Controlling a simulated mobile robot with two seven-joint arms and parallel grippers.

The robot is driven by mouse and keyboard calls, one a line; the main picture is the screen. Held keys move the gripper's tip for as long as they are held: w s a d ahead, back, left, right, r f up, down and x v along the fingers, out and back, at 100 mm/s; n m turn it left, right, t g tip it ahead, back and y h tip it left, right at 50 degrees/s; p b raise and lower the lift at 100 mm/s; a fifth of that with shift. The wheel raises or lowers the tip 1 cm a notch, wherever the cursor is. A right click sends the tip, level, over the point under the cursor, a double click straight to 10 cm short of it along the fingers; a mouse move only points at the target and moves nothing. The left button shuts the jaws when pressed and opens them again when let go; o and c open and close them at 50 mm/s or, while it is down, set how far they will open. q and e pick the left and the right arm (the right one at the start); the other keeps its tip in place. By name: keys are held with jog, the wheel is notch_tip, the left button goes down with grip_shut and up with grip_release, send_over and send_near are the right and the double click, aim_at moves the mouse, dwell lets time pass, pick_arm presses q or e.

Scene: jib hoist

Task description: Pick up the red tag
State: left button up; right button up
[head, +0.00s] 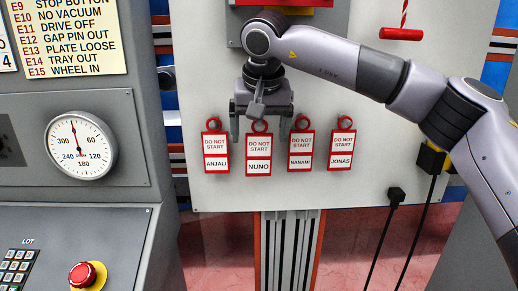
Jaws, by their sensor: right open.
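Several red-framed tags reading "DO NOT START" hang in a row on the pale panel in the head view. From left to right they are named ANJALI (216,151), NUNO (258,153), NANAMI (301,150) and JONAS (341,149). Each has a red loop at its top. My right gripper (260,128) is open, with its fingers pointing down, at the top of the NUNO tag. One finger shows on each side of that tag's loop. I see nothing held in it, and I cannot tell whether it touches the tag. My left gripper is not in view.
A grey machine with a dial gauge (80,145), a red stop button (87,275) and a keypad (17,267) stands at left. A red handle (401,34) hangs at upper right. A black plug (396,196) with a cable is at lower right. The panel below the tags is mostly clear.

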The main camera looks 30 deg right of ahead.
jog(key=shift+x, duration=1.15)
jog(key=shift+s, duration=0.1)
jog(key=c, duration=1.2)
jog(key=shift+r, duration=0.1)
jog(key=shift+r+b, duration=0.15)
jog(key=shift+b, duration=0.15)
jog(key=s+a+b, duration=0.2)
jog(key=s+a, duration=0.1)
jog(key=s, duration=0.5)
jog(key=s+a+b, duration=0.2)
jog(key=s+a, duration=0.1)
jog(key=s, duration=0.5)
jog(key=shift+s+a, duration=0.3)
jog(key=shift+s, duration=0.1)
